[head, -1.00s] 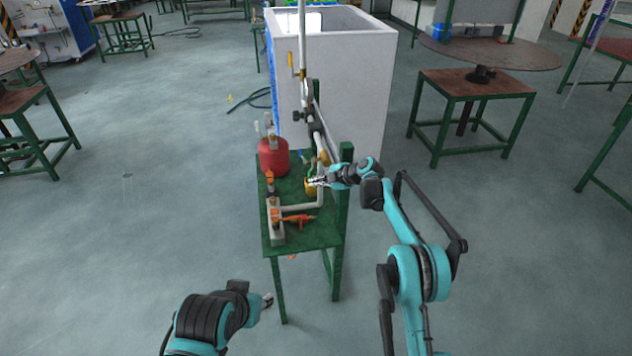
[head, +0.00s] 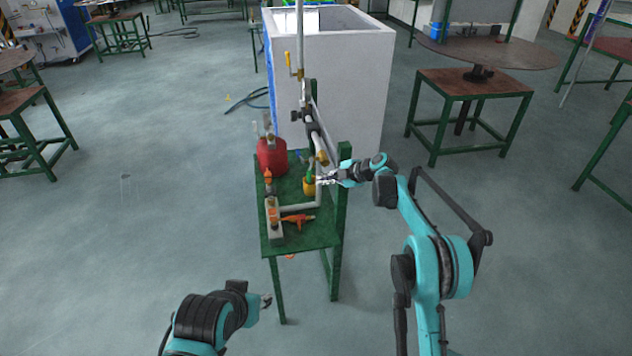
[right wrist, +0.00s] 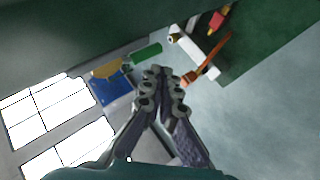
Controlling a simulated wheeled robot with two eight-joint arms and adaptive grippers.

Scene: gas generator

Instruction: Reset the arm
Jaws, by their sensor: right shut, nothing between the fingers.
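My right arm reaches in from the right in the head view. Its gripper (head: 322,180) is over the right part of the green table (head: 325,234), beside a small yellow object (head: 309,187). In the right wrist view the right gripper (right wrist: 163,72) shows with its fingers together and nothing between them. My left gripper (head: 267,301) is low at the front, left of the table's legs and away from everything; it is too small to tell whether its fingers are apart.
A red tank (head: 271,155), an orange-handled fitting (head: 297,220) and pale pipes (head: 300,207) are on the table. A large white box (head: 345,85) stands behind it.

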